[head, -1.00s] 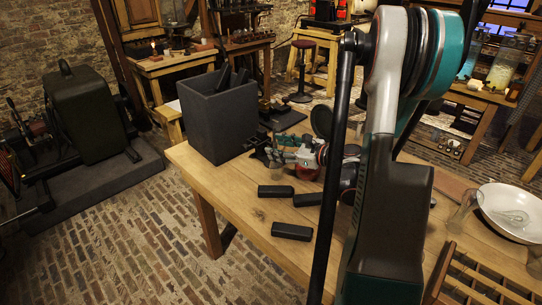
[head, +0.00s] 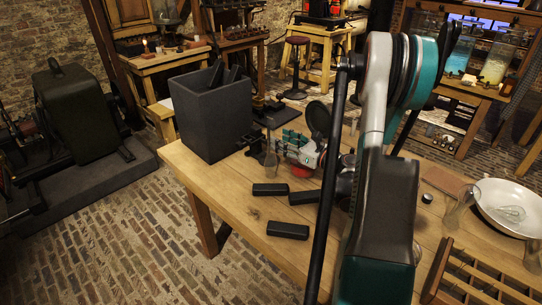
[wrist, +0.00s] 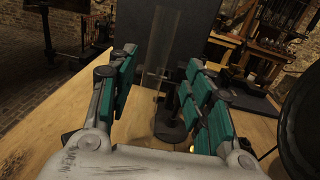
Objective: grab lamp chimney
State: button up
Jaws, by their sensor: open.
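A clear glass lamp chimney (head: 271,160) stands upright on the wooden table, just left of my gripper (head: 287,145) in the head view. In the wrist view the chimney (wrist: 162,60) is a tall, faint, see-through tube. It shows between the two teal-padded fingers of my gripper (wrist: 160,88), nearer the left finger. The fingers are spread wide, with visible gaps to the glass. Its lower end is hard to make out in the wrist view. Whether it is fully between the fingertips in depth cannot be told.
A dark square bin (head: 212,118) stands behind the chimney. Several black blocks (head: 288,230) lie in front. A black disc (head: 318,118) stands close to my gripper's right. A white bowl (head: 512,205), a clear glass (head: 458,212) and a wooden divided tray (head: 480,275) are at the right.

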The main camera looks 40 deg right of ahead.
aim_at(271, 135)
jog(key=w+b, duration=0.1)
jog(key=w, duration=0.1)
jog(key=w+a+b, duration=0.1)
jog(key=w, duration=0.1)
jog(key=shift+w+a, duration=0.2)
jog(key=shift+w, duration=0.4)
jog(key=shift+r, duration=0.1)
grip_shut()
